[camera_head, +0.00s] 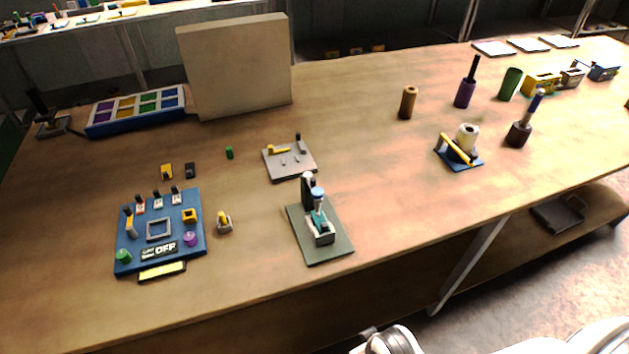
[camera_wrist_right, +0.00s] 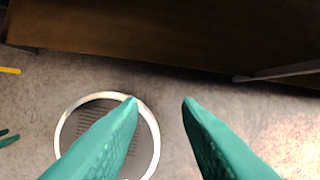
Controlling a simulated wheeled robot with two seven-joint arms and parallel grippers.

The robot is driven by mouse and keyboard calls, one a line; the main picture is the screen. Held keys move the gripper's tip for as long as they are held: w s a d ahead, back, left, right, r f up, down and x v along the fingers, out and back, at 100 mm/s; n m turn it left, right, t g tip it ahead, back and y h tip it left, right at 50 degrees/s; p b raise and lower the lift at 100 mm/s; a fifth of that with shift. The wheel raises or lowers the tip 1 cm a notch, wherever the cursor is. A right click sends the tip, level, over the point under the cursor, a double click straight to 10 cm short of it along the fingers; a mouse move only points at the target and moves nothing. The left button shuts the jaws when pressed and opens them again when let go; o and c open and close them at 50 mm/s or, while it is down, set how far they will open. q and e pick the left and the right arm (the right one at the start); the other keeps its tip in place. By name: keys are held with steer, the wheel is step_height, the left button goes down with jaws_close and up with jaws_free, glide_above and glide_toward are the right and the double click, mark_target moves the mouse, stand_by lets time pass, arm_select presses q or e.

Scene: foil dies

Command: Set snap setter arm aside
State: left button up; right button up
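A small press (camera_head: 318,228) stands upright on a dark green plate (camera_head: 335,250) near the middle front of the table. It looks like the snap setter, with a dark post, a blue-topped part and a pale block. Which piece is its arm I cannot tell for sure. My right gripper (camera_wrist_right: 161,100) is open and empty in the right wrist view, its two teal fingers well apart above the floor in front of the table. Small teal shapes (camera_wrist_right: 8,137) at that view's left edge look like my left gripper's fingers; they are too cut off to tell open from shut.
Left of the press are a blue panel (camera_head: 135,257) marked OFF and a small grey-yellow piece (camera_head: 224,224). Behind it are a grey plate (camera_head: 291,170) and a tall beige board (camera_head: 235,65). A blue stand (camera_head: 466,162) with a white roll is at right. Table between is clear.

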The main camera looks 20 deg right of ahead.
steer(key=w+r+t, duration=0.4)
steer(key=w+r, duration=0.2)
steer(key=r, duration=0.7)
steer(key=m+t, duration=0.2)
steer(key=t, duration=0.9)
glide_toward(314, 183)
steer(key=w+p, duration=0.2)
steer(key=w, duration=0.8)
steer(key=shift+w, duration=0.3)
steer(key=shift+c, duration=0.2)
jaws_close()
